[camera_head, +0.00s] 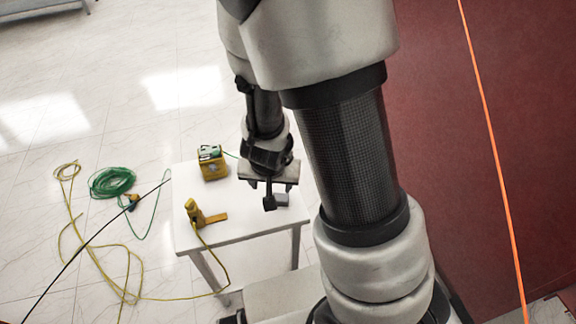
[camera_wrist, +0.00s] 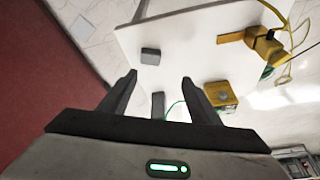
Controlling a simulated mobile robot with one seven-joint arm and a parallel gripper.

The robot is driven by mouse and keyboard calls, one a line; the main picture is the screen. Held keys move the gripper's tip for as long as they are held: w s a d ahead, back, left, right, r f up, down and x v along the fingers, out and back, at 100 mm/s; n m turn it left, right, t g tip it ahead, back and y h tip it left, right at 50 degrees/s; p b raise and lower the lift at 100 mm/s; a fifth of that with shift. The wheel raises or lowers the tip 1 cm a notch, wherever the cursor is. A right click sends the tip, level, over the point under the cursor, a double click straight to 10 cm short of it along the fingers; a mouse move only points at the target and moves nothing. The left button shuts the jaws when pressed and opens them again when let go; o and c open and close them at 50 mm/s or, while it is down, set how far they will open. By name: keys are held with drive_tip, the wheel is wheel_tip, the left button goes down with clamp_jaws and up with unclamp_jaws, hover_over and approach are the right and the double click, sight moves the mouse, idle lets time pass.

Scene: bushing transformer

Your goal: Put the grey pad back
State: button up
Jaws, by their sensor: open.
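A small grey block, which looks like the grey pad (camera_wrist: 150,56), lies on the white table (camera_wrist: 190,60) in the wrist view, beyond my fingertips. It also shows in the head view (camera_head: 282,199), at the table's right side, close to my gripper. My gripper (camera_wrist: 160,78) is open, its two dark fingers apart above the table. In the head view my gripper (camera_head: 270,186) is over the right part of the table (camera_head: 240,220). A second grey upright piece (camera_wrist: 158,105) shows between the finger bases in the wrist view; I cannot tell what it is.
A yellow box (camera_head: 212,162) stands at the table's back, and a yellow clamp-like tool (camera_head: 195,212) with a cable is at its front left. Green (camera_head: 112,183) and yellow cables lie on the floor at left.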

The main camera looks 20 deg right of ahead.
drive_tip(key=s+a+r+n+t+y, duration=0.1)
drive_tip(key=s+a+r+n+y, duration=0.1)
drive_tip(key=r, duration=0.7)
drive_tip(key=s+a+r+n+y, duration=0.1)
drive_tip(key=a+r+y, duration=0.1)
drive_tip(key=r, duration=0.7)
drive_tip(key=s+d+r+n+h, duration=0.1)
drive_tip(key=s+d+r+h, duration=0.2)
drive_tip(key=s+d+r, duration=0.4)
drive_tip(key=s+r, duration=0.2)
drive_tip(key=s, duration=0.1)
drive_tip(key=shift+s+d, duration=0.35)
drive_tip(key=shift+r, duration=0.1)
drive_tip(key=shift+c, duration=0.5)
